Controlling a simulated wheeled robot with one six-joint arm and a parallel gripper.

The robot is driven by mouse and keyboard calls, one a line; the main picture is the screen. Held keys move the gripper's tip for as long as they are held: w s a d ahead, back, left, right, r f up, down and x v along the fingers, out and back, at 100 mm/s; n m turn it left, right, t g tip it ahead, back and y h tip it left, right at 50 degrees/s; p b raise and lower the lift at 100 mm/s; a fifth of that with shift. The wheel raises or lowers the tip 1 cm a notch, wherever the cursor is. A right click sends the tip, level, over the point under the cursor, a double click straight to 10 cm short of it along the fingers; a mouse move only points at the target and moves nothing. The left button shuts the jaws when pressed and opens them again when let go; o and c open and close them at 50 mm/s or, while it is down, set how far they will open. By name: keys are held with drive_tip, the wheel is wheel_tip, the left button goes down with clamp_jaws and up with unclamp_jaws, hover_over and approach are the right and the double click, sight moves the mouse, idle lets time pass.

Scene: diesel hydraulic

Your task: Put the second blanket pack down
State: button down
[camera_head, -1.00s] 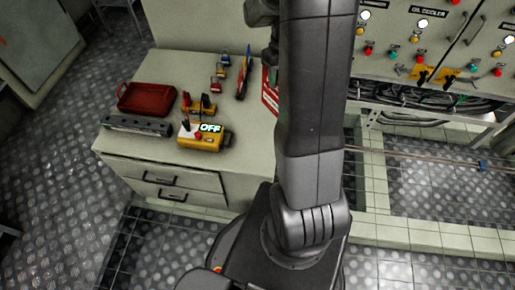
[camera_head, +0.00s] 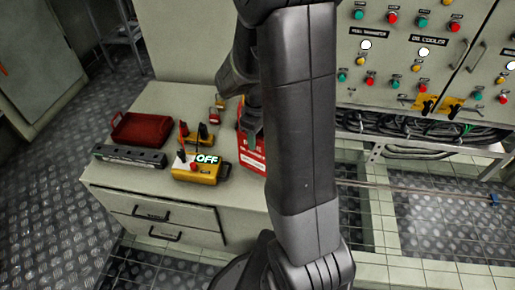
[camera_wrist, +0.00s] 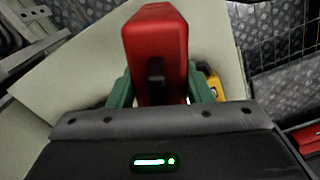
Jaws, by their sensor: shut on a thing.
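The blanket pack (camera_head: 251,155) is red with pale lettering, upright at the right part of the counter top (camera_head: 185,85) in the head view. My arm hides its right side. My gripper (camera_head: 251,132) comes down onto its top. In the wrist view the pack (camera_wrist: 157,30) stands out between the green fingers of my gripper (camera_wrist: 160,88), which is shut on it. I cannot tell whether its base touches the counter. No other blanket pack is clearly seen.
A control panel (camera_head: 425,55) with cables below stands at the right. Bare counter lies at the back left.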

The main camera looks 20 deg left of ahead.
drive_tip(key=shift+f+b, duration=0.45)
drive_tip(key=shift+f, duration=1.35)
drive_tip(key=shift+f, duration=0.2)
drive_tip(key=c, duration=0.7)
unclamp_jaws()
wheel_tip(320, 180, up, 12)
drive_tip(key=p, duration=0.3)
drive_tip(key=shift+r, duration=0.2)
drive_tip(key=shift+f, duration=0.15)
